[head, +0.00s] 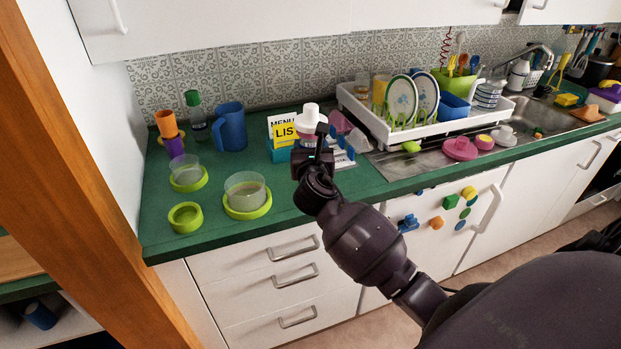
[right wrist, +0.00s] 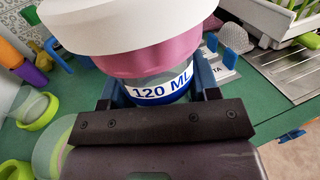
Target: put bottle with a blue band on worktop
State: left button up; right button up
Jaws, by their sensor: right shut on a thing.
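The bottle with a blue band (head: 309,128) has a white top and a pink collar. In the right wrist view its band (right wrist: 160,91) reads "120 ML". My right gripper (head: 313,151) is shut on it, with a finger on each side of its lower body. The bottle is upright or nearly so, over the green worktop (head: 285,180). The gripper hides its base in the head view, so I cannot tell whether it touches the worktop. My left gripper is not in view.
Clear cups with green rings (head: 247,197), a blue jug (head: 230,128) and a green-capped bottle (head: 196,115) stand at the left. Menu cards (head: 283,137) are behind the gripper. A white dish rack (head: 395,138) stands right. The worktop's front middle is clear.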

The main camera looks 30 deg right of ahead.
notch_tip(320, 180, down, 8)
jog(key=shift+r+b, duration=0.25)
jog(key=shift+b, duration=0.8)
jog(key=shift+f, duration=0.3)
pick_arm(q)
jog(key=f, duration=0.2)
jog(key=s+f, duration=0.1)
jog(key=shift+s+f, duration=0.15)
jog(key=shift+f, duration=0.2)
pick_arm(e)
jog(key=o, duration=1.3)
jog(key=shift+f, duration=0.1)
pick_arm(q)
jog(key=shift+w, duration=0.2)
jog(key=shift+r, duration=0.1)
